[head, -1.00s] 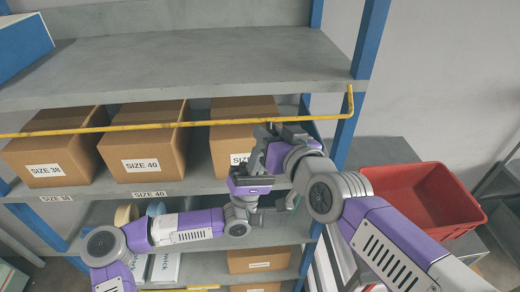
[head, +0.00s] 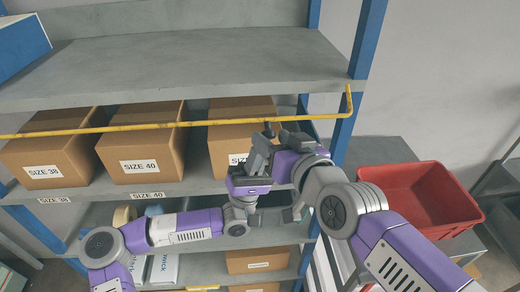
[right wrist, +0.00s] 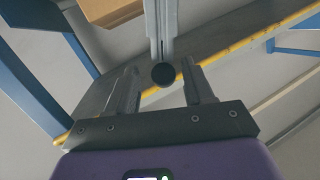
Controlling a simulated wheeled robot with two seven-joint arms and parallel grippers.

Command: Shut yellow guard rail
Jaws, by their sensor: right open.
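The yellow guard rail (head: 110,128) runs across the front of the middle shelf, before the boxes, with its bent end at the right blue post. My right gripper (head: 264,146) is just below the rail, in front of the right-hand box. In the right wrist view its two fingers (right wrist: 160,82) are apart with nothing clearly held between them. A yellow strip (right wrist: 235,52) crosses behind them; I cannot tell if it is the rail or a shelf edge. My left gripper (head: 248,178) is close beside the right one, its fingers partly hidden by overlap.
Brown boxes (head: 140,145) stand on the middle shelf (head: 205,180), some labelled SIZE 38 and SIZE 40. A grey upper shelf (head: 180,60) is above. Blue posts (head: 366,40) frame the rack. A red bin (head: 425,195) stands at the right. The two arms crowd each other at centre.

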